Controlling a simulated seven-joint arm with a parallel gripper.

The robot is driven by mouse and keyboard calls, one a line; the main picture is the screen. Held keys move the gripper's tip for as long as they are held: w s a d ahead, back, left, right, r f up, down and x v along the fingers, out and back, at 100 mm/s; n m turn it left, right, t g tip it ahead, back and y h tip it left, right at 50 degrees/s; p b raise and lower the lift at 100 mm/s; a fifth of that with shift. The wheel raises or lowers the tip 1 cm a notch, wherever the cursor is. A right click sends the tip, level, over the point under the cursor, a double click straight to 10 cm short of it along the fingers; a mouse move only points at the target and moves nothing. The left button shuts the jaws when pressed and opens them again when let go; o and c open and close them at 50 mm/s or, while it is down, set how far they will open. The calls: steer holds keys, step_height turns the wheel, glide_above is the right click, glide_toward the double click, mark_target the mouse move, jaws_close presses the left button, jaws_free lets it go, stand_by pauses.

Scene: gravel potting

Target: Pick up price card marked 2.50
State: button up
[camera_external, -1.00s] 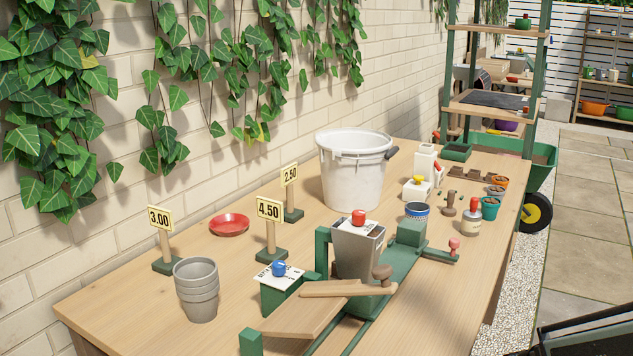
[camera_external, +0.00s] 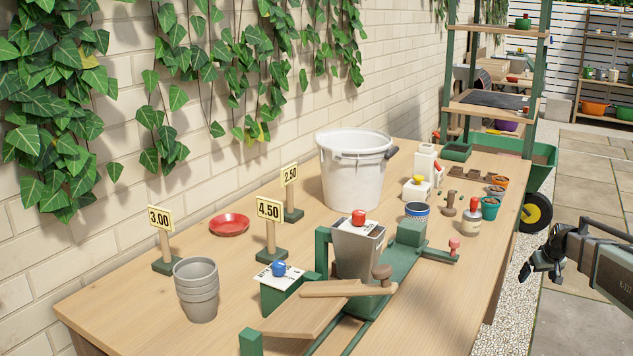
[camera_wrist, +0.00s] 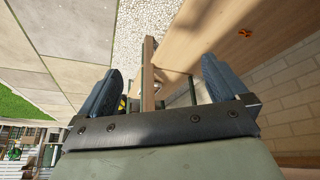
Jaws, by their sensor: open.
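The price card marked 2.50 (camera_external: 289,175) is a small yellow card upright on a wooden post with a dark green base. It stands near the wall side of the bench, just left of the white bucket (camera_external: 352,172). My gripper (camera_external: 533,272) is at the right, beyond the bench's edge over the paving, far from the card. In the wrist view my gripper (camera_wrist: 162,68) has its two fingers wide apart with nothing between them. The card does not show in the wrist view.
Cards marked 4.50 (camera_external: 269,209) and 3.00 (camera_external: 160,218) stand nearer, with a red saucer (camera_external: 229,224) and stacked grey pots (camera_external: 197,290). A green press-like rig (camera_external: 402,262) and several small pots and bottles stand between my gripper and the card.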

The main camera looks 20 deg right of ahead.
steer(key=w+d+r+t+h, duration=0.1)
steer(key=w+d+r+t, duration=0.1)
steer(key=w+d+r, duration=0.45)
steer(key=w+d+r+t+h, duration=0.1)
steer(key=w+d+r, duration=0.2)
steer(key=d+r, duration=0.65)
steer(key=w+a+r+n+y, duration=0.1)
steer(key=w+a+r+n, duration=0.1)
steer(key=w+a+r, duration=0.75)
steer(key=w+a+r+n+y, duration=0.1)
steer(key=w+a+r+n, duration=0.2)
steer(key=w+a+r, duration=0.7)
step_height(320, 180, up, 8)
steer(key=n+g+y, duration=0.5)
steer(key=n, duration=0.1)
glide_above(290, 166)
steer(key=s+d, duration=0.3)
steer(key=x, duration=1.3)
steer(key=shift+w, duration=0.2)
